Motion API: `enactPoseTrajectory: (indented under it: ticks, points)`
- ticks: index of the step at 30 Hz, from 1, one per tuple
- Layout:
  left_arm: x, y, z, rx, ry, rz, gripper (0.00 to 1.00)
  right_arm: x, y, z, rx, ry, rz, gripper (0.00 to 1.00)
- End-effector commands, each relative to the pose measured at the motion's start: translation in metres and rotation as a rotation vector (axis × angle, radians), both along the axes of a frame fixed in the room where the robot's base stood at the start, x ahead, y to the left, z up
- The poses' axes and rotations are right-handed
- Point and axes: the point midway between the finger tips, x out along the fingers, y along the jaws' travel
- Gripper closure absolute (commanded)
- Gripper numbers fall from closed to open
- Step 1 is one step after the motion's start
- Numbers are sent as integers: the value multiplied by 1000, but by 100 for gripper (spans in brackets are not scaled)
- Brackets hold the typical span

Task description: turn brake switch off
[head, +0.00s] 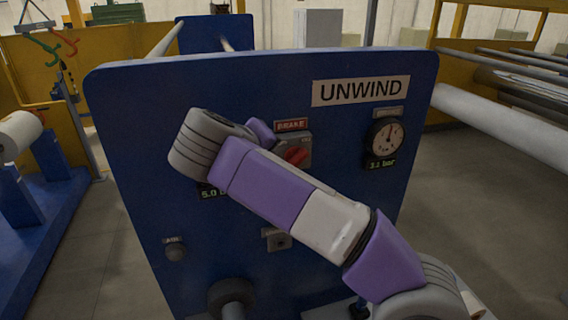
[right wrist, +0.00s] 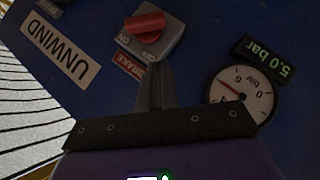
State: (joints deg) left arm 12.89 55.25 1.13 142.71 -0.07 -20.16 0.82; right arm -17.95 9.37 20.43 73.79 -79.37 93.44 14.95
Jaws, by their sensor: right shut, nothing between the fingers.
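The brake switch is a grey box (head: 307,143) with a red knob (head: 297,156) on the blue panel, under the red BRAKE label (head: 291,125). In the head view my right forearm partly covers the box, and the knob sits slantwise. In the right wrist view the red knob (right wrist: 145,27) and grey box (right wrist: 158,44) are whole; the small position lettering is hard to read. My right gripper (right wrist: 155,70) is shut and empty, its tips over the BRAKE label side, beside the box's edge; contact cannot be told. Its fingers are hidden in the head view. My left gripper is not in view.
The blue panel (head: 130,120) carries the UNWIND sign (head: 360,91), a round gauge (head: 385,137) and a small grey plate (head: 277,240). Another gauge (right wrist: 240,92) with a 5.0 bar display (right wrist: 263,58) is beside my right gripper. Rollers (head: 510,120) stand at right.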

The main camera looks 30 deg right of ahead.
Motion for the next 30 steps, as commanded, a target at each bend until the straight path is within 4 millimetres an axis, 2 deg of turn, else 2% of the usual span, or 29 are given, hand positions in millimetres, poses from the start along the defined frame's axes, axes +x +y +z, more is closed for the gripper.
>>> enactPoseTrajectory:
  ticks: [5, 12, 30]
  points:
    - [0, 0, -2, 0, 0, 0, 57, 19, -25, -20, 0, 2, -4, 100]
    - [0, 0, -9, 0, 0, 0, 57, 12, -45, -40, 0, 0, -2, 100]
    - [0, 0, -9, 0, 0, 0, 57, 14, -44, -44, -13, 3, 9, 100]
